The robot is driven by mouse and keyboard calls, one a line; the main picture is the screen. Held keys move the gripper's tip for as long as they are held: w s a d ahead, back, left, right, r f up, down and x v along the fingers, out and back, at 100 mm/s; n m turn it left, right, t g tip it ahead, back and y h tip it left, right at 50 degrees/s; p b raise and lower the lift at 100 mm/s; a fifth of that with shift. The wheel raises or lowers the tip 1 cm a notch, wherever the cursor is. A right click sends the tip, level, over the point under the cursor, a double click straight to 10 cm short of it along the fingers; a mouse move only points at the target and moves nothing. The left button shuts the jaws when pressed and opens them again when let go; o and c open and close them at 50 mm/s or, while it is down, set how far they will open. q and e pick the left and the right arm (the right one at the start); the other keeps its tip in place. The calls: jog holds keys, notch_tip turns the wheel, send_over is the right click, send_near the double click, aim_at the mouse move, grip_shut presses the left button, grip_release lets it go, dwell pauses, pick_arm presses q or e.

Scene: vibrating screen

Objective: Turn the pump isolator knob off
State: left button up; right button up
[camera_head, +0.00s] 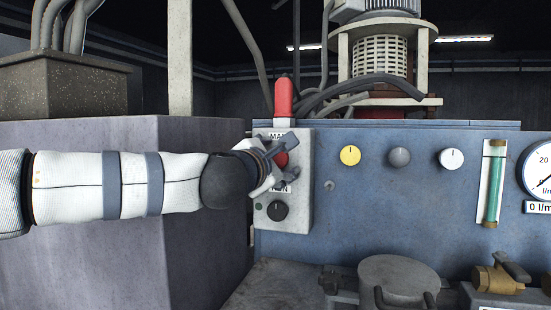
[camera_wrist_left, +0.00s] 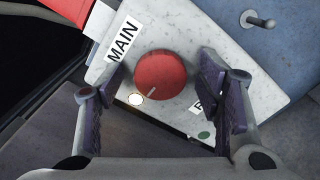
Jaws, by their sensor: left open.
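A red knob (camera_head: 281,159) sits under a MAIN label on a light grey control box (camera_head: 298,215). In the left wrist view the red knob (camera_wrist_left: 161,72) shows a short pale mark on its lower edge, pointing to the lower left in that picture. My left gripper (camera_head: 276,164) is open in front of it, with one finger on each side of the knob in the wrist view. Contact cannot be told. A black knob (camera_head: 278,211) is lower on the box, under a partly hidden label. No readable label says pump isolator.
A red lamp-like cylinder (camera_head: 284,98) stands atop the box. The blue panel (camera_head: 400,215) carries yellow (camera_head: 350,155), grey (camera_head: 400,157) and white (camera_head: 451,159) knobs, and a gauge (camera_head: 541,170). A lidded pot (camera_head: 398,277) and a brass valve (camera_head: 497,280) stand below.

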pick_arm(q)
jog(key=c, duration=1.2)
jog(key=shift+o, duration=0.2)
